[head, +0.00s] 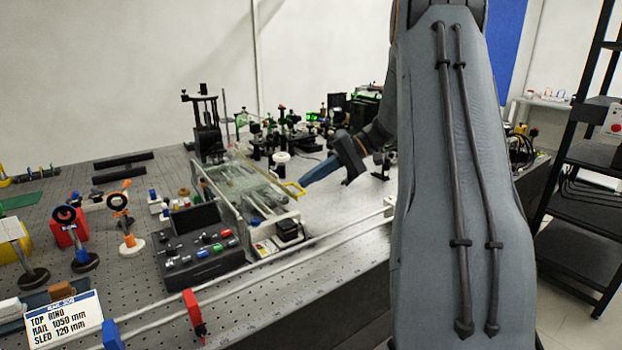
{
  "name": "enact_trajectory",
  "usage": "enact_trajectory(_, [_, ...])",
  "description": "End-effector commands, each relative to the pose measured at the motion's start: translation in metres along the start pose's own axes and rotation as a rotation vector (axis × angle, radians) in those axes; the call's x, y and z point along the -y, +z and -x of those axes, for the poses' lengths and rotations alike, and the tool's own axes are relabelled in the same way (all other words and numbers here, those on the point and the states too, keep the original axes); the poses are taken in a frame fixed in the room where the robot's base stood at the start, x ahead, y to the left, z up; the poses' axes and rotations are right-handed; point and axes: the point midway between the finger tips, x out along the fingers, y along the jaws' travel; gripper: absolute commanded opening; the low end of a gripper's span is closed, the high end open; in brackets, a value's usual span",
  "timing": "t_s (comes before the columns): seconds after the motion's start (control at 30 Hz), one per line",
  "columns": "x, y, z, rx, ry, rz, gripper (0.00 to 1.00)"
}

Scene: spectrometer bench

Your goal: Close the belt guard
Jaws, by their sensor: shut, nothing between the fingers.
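The belt guard looks to be the clear panel (240,178) over the belt unit at the middle of the bench. How far the panel stands from closed is hard to tell from here. The low frame (228,212) of the unit holds rods or rails under the panel. My gripper (303,184) comes in from the right with its blue fingers shut and empty.
A black control box (200,254) with coloured knobs stands in front of the unit. A dark post mount (207,140) and several optics stand behind it. A white rail (330,240) runs along the front edge. Bare bench (345,205) lies right of the unit.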

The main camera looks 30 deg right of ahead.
Motion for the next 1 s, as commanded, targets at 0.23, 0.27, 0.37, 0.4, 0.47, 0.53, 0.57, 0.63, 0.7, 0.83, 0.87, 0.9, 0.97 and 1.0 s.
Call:
enact_trajectory(0.23, [0.006,0.0,0.005,0.002,0.001,-0.001,0.0])
enact_trajectory(0.27, [0.009,0.0,0.007,0.002,0.001,0.0,0.0])
enact_trajectory(0.37, [0.023,-0.002,0.017,0.003,0.001,0.003,0.0])
enact_trajectory(0.4, [0.029,-0.003,0.022,0.004,0.001,0.004,0.0])
enact_trajectory(0.47, [0.035,-0.004,0.03,0.003,0.001,0.004,0.0])
enact_trajectory(0.53, [0.028,-0.006,0.045,0.0,0.001,0.004,0.0])
enact_trajectory(0.57, [0.027,-0.006,0.051,0.0,0.001,0.003,0.0])
enact_trajectory(0.63, [0.025,-0.006,0.067,0.001,0.001,0.003,0.0])
enact_trajectory(0.7, [0.024,-0.007,0.08,0.002,0.001,0.004,0.0])
enact_trajectory(0.83, [0.023,-0.007,0.102,0.003,0.0,0.003,0.0])
enact_trajectory(0.87, [0.022,-0.007,0.105,0.004,0.0,0.003,0.0])
enact_trajectory(0.9, [0.022,-0.007,0.11,0.003,0.001,0.003,0.0])
enact_trajectory(0.97, [0.022,-0.007,0.116,0.004,0.0,0.003,0.0])
enact_trajectory(1.0, [0.022,-0.006,0.118,0.005,0.0,0.003,0.0])
